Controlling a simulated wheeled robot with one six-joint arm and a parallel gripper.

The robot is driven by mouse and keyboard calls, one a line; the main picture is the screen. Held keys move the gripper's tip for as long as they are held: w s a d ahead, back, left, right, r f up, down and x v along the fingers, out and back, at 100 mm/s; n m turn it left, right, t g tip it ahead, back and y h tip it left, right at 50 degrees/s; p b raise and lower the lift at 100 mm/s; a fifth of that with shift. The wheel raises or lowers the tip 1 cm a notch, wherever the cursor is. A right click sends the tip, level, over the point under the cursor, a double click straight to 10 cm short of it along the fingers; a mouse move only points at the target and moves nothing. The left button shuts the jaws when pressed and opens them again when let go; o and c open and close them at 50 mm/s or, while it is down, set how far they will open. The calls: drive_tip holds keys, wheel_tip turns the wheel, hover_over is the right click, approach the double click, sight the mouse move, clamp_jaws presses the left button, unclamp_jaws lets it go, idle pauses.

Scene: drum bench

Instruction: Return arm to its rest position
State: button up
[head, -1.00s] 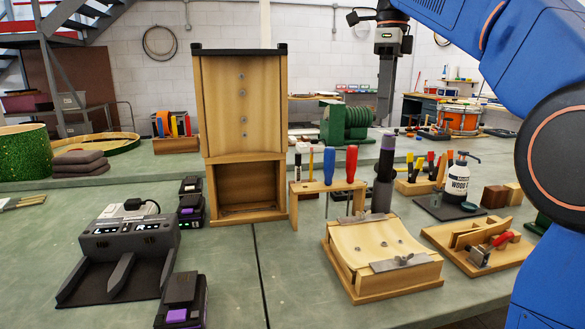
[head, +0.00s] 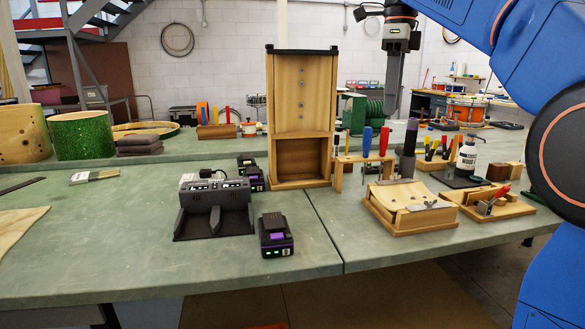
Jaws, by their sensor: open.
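My blue arm (head: 550,50) comes in from the right edge of the head view. My gripper (head: 392,108) hangs down at upper centre right, above the back of the bench (head: 110,255). It is seen almost edge-on, so the gap between its fingers is hard to make out. It is open, and nothing shows held in it. It appears apart from the things below it. A dark upright cylinder with a purple band (head: 408,152) stands on the bench below my gripper in the picture.
A tall wooden stand (head: 302,95) and a tool rack with coloured handles (head: 367,142) stand left of my gripper. Wooden jigs (head: 410,207) are at right. A charger (head: 215,207) and battery (head: 276,238) sit left of centre.

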drive_tip(key=s+d+f+n+t, duration=0.1)
drive_tip(key=s+d+f+n, duration=0.1)
drive_tip(key=s+f+n, duration=0.5)
drive_tip(key=s+d+f+n+t, duration=0.2)
drive_tip(key=s+f+n, duration=0.6)
drive_tip(key=f, duration=1.1)
drive_tip(key=s+d+f+n+t, duration=0.1)
drive_tip(key=s+d+f+n, duration=0.2)
drive_tip(key=s+f+n, duration=0.5)
drive_tip(key=s+f, duration=0.4)
drive_tip(key=f, duration=0.2)
drive_tip(key=shift+s+t, duration=0.25)
drive_tip(key=shift+t, duration=0.15)
drive_tip(key=shift+d, duration=0.1)
